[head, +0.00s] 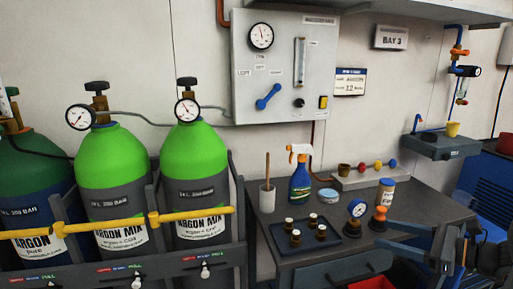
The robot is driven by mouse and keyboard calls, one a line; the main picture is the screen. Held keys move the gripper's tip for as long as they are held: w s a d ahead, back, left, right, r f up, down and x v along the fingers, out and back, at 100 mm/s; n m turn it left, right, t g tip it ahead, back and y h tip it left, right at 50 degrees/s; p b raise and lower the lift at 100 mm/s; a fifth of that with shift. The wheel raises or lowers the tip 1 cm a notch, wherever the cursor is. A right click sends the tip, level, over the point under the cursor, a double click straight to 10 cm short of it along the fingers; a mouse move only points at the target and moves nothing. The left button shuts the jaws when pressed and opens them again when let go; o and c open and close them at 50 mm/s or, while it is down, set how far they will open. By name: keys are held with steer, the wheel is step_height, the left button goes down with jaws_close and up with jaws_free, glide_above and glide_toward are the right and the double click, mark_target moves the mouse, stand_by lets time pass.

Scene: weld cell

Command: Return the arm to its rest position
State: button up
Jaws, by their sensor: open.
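My gripper (360,238) is at the lower right, in front of the bench. My dark wrist and arm run off toward the lower right corner.
The dark bench (430,205) holds a tray (283,253) with several small brown bottles, a spray bottle (300,178) and a cup (267,198). Green gas cylinders (110,160) stand left behind a yellow bar (100,228). A red bin (372,283) is below the bench.

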steer(key=s+a+n+g+h, duration=0.5)
steer(key=a+n, duration=0.5)
steer(key=n, duration=0.3)
steer(key=s+a+n+g+h, duration=0.5)
steer(key=a+n, duration=0.4)
steer(key=n, duration=0.4)
steer(key=shift+s+a+f+g+h, duration=0.3)
steer(key=shift+s+a+g, duration=0.15)
steer(key=shift+s, duration=0.8)
